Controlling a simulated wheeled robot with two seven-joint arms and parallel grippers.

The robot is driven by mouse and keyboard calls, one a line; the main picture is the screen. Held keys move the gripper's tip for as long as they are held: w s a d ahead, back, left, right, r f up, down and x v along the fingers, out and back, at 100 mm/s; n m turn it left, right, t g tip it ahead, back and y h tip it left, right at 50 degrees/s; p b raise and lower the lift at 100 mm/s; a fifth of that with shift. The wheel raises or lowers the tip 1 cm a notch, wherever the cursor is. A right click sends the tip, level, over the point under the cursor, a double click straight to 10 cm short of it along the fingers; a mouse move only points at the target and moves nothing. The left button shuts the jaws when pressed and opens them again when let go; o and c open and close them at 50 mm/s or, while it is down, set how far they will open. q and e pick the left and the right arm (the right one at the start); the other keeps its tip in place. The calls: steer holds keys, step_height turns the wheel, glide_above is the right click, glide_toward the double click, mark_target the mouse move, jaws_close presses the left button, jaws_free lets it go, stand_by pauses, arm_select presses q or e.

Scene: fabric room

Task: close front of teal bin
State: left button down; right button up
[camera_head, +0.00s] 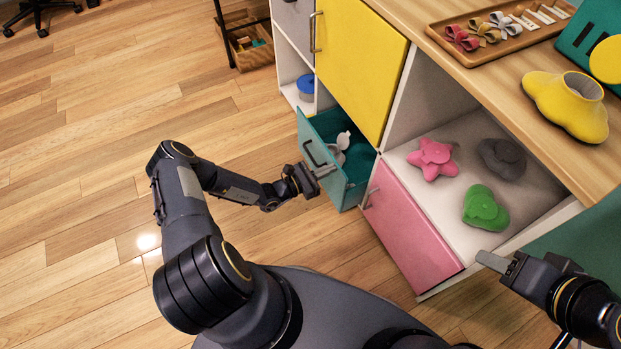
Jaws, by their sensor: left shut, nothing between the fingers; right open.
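The teal bin (311,133) is a drawer low in the white cabinet, below the yellow door. It is pulled out, and grey and white items (352,148) show inside. Its front faces left and carries a grey bar handle. My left gripper (326,171) is shut with nothing between its fingers. Its tips are at the lower part of the bin's front, near the handle; I cannot tell whether they touch. My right gripper (484,258) is at the lower right, away from the bin, near the cabinet's front edge. Its finger gap is hard to see from this angle.
A yellow door (358,62) is above the bin and a pink door (408,226) beside it. Pink (433,158), green (485,208) and grey (502,157) plush shapes lie on the open shelf. A wooden tray (498,46) and yellow vase (566,105) stand on top.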

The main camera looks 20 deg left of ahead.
arm_select(q)
steer(key=b+x, duration=0.1)
steer(key=x, duration=0.8)
arm_select(e)
steer(key=shift+f, duration=0.9)
arm_select(q)
steer(key=shift+w+d+r+b, duration=0.1)
steer(key=shift+w+r+b, duration=0.1)
steer(key=shift+b, duration=0.1)
arm_select(e)
steer(key=shift+s, duration=0.1)
